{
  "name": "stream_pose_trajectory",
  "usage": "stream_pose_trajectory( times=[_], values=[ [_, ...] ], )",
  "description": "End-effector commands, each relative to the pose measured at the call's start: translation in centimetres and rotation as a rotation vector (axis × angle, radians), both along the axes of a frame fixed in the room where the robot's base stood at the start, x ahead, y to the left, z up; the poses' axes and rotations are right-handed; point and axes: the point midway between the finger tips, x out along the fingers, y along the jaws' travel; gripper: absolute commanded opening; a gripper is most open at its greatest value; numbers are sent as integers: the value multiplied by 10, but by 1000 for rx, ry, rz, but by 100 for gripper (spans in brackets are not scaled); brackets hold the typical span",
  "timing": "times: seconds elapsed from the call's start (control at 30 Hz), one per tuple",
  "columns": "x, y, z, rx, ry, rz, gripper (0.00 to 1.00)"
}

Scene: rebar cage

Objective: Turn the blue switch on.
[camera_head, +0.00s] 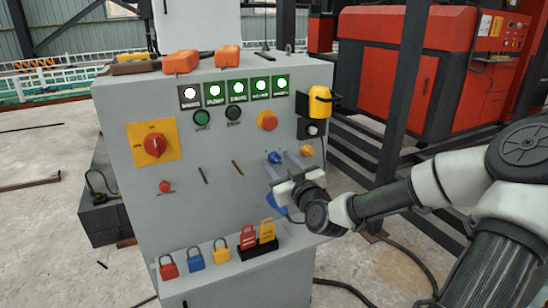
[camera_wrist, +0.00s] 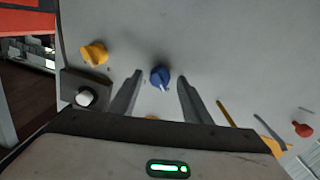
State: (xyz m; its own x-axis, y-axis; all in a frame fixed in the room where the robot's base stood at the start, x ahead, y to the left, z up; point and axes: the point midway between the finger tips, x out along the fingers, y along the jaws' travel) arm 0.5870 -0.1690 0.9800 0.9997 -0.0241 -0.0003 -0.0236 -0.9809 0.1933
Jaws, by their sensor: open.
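The blue switch (camera_head: 274,157) is a round knob on the front of the grey control cabinet (camera_head: 215,150). In the wrist view the blue switch (camera_wrist: 160,77) shows between my two fingers, with a small light mark on its lower edge. My gripper (camera_head: 288,161) is in front of the cabinet, open, with its fingers pointing at the panel. In the wrist view my gripper (camera_wrist: 160,90) has a clear gap on both sides of the knob. I cannot tell whether the fingertips reach past the knob's face.
A yellow knob (camera_head: 307,151) sits right of the blue one. A small red knob (camera_head: 165,186) and a large red rotary switch (camera_head: 153,144) are to the left. Several padlocks (camera_head: 221,251) stand on the ledge below. Lit indicators (camera_head: 238,91) line the top.

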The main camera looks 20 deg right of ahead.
Motion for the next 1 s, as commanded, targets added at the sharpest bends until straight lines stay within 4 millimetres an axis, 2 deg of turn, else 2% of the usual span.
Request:
stream_pose_trajectory(
  times=[0.37, 0.6, 1.0],
  values=[
    [-1, 0, 0, 0, 1, 0, 42],
    [-1, 0, 0, 0, 1, 0, 3],
    [-1, 0, 2, 79, 4, 1, 3]
  ],
)
